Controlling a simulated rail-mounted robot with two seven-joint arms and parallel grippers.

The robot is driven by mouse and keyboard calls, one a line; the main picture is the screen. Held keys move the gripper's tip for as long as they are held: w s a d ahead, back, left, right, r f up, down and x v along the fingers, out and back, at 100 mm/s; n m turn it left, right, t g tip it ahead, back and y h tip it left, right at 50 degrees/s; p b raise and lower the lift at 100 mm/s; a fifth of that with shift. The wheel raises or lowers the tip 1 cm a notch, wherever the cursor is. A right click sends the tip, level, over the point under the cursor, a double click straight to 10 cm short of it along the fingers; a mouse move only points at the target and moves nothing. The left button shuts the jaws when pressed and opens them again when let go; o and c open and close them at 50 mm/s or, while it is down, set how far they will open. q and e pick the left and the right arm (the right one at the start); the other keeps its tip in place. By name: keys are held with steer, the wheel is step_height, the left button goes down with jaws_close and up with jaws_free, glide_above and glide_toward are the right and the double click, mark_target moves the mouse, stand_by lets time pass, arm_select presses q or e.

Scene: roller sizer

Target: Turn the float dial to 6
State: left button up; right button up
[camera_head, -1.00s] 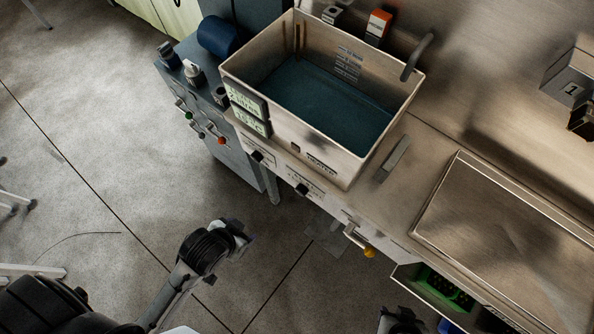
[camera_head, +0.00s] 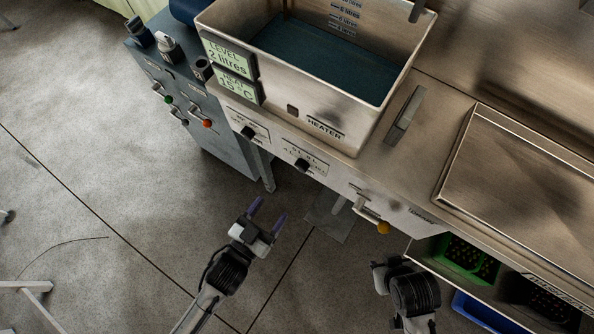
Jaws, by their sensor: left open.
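Two black dials sit on the steel front panel below the tank, one on the left (camera_head: 248,133) and one on the right (camera_head: 303,166). The right one has small markings that look like litre values above it; I cannot clearly read which dial is the float dial or where either points. My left gripper (camera_head: 267,213) is open and empty, purple fingertips pointing up, over the floor below the dials and touching neither. My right gripper (camera_head: 381,275) shows at the lower right below the panel; its fingers are not clear.
The steel tank (camera_head: 345,135) holds blue liquid; its display (camera_head: 226,60) reads level 2 litres. A blue-grey cabinet (camera_head: 225,145) with switches stands left.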

mark_target(299, 169)
arm_select(q)
steer(key=b+x, duration=0.3)
steer(key=x, duration=0.9)
steer(key=shift+w+r, duration=0.1)
steer(key=shift+w, duration=0.1)
steer(key=shift+c, duration=0.4)
steer(key=c, duration=0.9)
steer(key=shift+o, duration=0.2)
steer(key=shift+r+m+p, duration=0.2)
steer(key=shift+m+p, duration=0.2)
steer(key=shift+p, duration=0.4)
steer(key=m+p, duration=0.4)
steer(key=shift+p, duration=0.35)
steer(key=m+p, duration=0.2)
steer(key=m, duration=0.2)
steer(key=shift+f, duration=0.15)
steer(key=shift+m+p, duration=0.3)
steer(key=shift+p, duration=0.1)
steer(key=shift+f+m, duration=0.1)
steer(key=shift+m, duration=0.2)
